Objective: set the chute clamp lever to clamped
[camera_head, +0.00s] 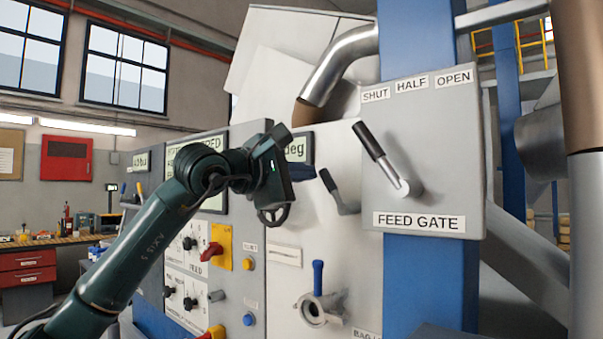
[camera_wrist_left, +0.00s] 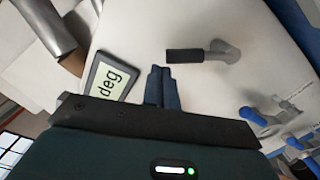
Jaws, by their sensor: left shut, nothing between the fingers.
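A lever with a black grip (camera_head: 328,182) stands on the white panel, its grip leaning up and left from a grey pivot; no readable label shows which lever is the chute clamp. The same black-gripped lever (camera_wrist_left: 183,56) lies just beyond the fingertips in the left wrist view, with a small visible gap. A blue-handled lever (camera_head: 318,278) stands upright over a round metal fitting lower on the panel. My left gripper (camera_head: 272,185) is in front of the panel, left of the black grip. Its fingers (camera_wrist_left: 160,73) are shut and empty. My right gripper is out of view.
A FEED GATE box (camera_head: 425,140) with its own black-handled lever (camera_head: 376,150) stands to the right. A "deg" display (camera_head: 299,149) is behind my left gripper. Knobs and a red switch (camera_head: 212,250) are on the grey panel at left. A metal spout (camera_head: 340,62) hangs above.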

